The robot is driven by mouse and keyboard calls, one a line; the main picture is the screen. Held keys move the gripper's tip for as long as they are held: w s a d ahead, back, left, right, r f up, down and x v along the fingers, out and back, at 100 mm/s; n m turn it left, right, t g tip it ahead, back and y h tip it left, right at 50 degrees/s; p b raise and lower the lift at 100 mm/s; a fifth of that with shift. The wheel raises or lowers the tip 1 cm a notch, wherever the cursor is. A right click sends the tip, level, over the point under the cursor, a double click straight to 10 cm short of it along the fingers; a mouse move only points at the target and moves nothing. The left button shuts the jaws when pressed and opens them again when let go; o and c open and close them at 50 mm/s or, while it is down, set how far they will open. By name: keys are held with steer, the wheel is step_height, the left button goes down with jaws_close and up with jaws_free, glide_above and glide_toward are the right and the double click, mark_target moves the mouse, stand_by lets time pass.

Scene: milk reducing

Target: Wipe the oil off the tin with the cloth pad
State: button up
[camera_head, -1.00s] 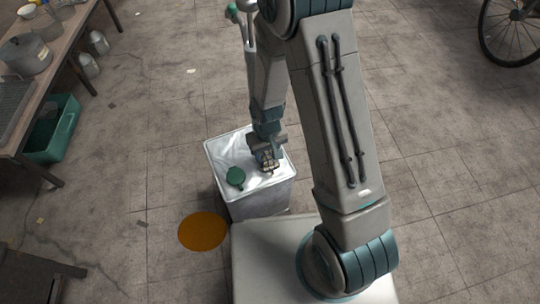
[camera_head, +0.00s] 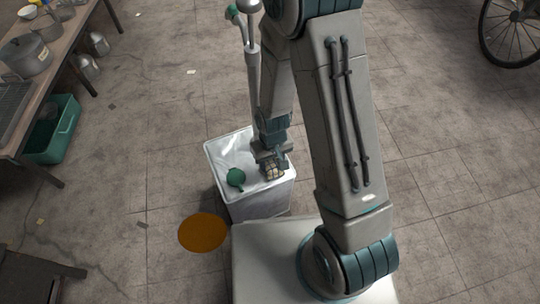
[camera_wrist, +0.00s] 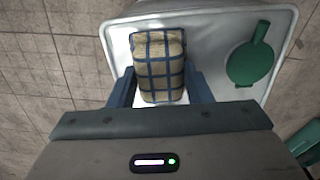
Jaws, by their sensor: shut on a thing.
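The tin (camera_head: 232,152) is a pale metal box standing on the floor, with a white, shiny top. A green cap with a spout-like tab (camera_head: 236,177) sits on the left part of its top in the head view, and at the right in the wrist view (camera_wrist: 250,65). My gripper (camera_head: 270,170) is over the right side of the tin's top. It is shut on the cloth pad (camera_wrist: 158,62), a beige block with dark blue checks, held between the two blue fingers. I cannot tell whether the pad touches the top.
An orange-brown round patch (camera_head: 203,232) lies on the floor left of the tin. A table with pots (camera_head: 25,55) and a green crate (camera_head: 53,130) are at the left. A wheel (camera_head: 515,30) is at the top right. The floor between is mostly clear.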

mark_target(276, 176)
steer(key=shift+s+d+f+b, duration=0.15)
steer(key=shift+s+d, duration=0.15)
steer(key=shift+s, duration=0.55)
steer(key=shift+s+d+f+b, duration=0.15)
steer(key=shift+s+d, duration=0.1)
steer(key=shift+s, duration=0.55)
steer(key=shift+f, duration=0.1)
steer(key=shift+w+a, duration=0.35)
steer(key=shift+w, duration=0.6)
steer(key=shift+w+a, duration=0.3)
steer(key=shift+w, duration=0.6)
steer(key=shift+w+a, duration=0.35)
steer(key=shift+w, duration=0.6)
steer(key=shift+w+a, duration=0.3)
steer(key=shift+w, duration=0.6)
step_height(276, 176, up, 4)
steer(key=p, duration=0.3)
steer(key=shift+w, duration=0.15)
steer(key=shift+c, duration=0.9)
steer(key=shift+r+p, duration=1.1)
steer(key=shift+r, duration=0.05)
